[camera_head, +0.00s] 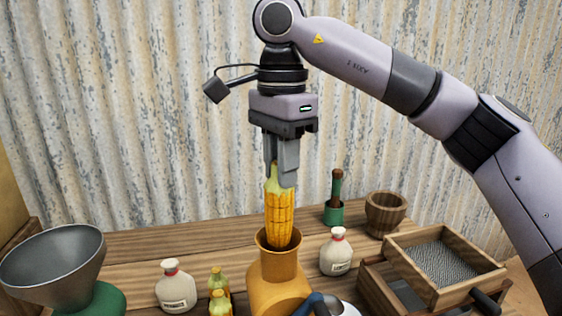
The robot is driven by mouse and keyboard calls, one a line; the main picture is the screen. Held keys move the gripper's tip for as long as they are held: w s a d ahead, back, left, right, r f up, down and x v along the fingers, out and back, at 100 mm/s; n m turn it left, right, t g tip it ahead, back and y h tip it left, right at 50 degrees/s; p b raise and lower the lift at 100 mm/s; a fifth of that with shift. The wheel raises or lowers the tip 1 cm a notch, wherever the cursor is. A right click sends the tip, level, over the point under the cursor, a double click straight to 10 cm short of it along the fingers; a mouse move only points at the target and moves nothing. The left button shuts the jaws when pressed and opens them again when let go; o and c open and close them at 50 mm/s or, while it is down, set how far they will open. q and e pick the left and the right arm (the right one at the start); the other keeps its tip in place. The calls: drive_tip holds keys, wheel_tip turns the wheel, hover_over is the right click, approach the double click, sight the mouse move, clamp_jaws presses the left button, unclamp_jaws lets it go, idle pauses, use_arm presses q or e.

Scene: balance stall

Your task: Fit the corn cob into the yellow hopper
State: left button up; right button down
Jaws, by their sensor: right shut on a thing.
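The corn cob (279,212) is yellow and upright, with its paler top end between the fingers of my right gripper (282,172). The gripper points down and is shut on the cob. The yellow hopper (278,280) stands on the table below, with its round mouth facing up. The cob's lower tip shows at the hopper's mouth, overlapping the far inside of the rim. I cannot tell how deep the tip sits or whether it touches the rim. My left gripper is not in view.
A metal funnel bowl (55,264) on a green base stands at the left.

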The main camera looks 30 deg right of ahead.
sight(281, 211)
drive_tip(key=shift+f+b, duration=2.55)
drive_tip(key=shift+f, duration=1.45)
drive_tip(key=shift+c, duration=2.2)
unclamp_jaws()
drive_tip(key=shift+r+p, duration=2.35)
drive_tip(key=shift+r, duration=0.15)
drive_tip(key=shift+r+p, duration=0.7)
drive_tip(key=shift+r, duration=0.3)
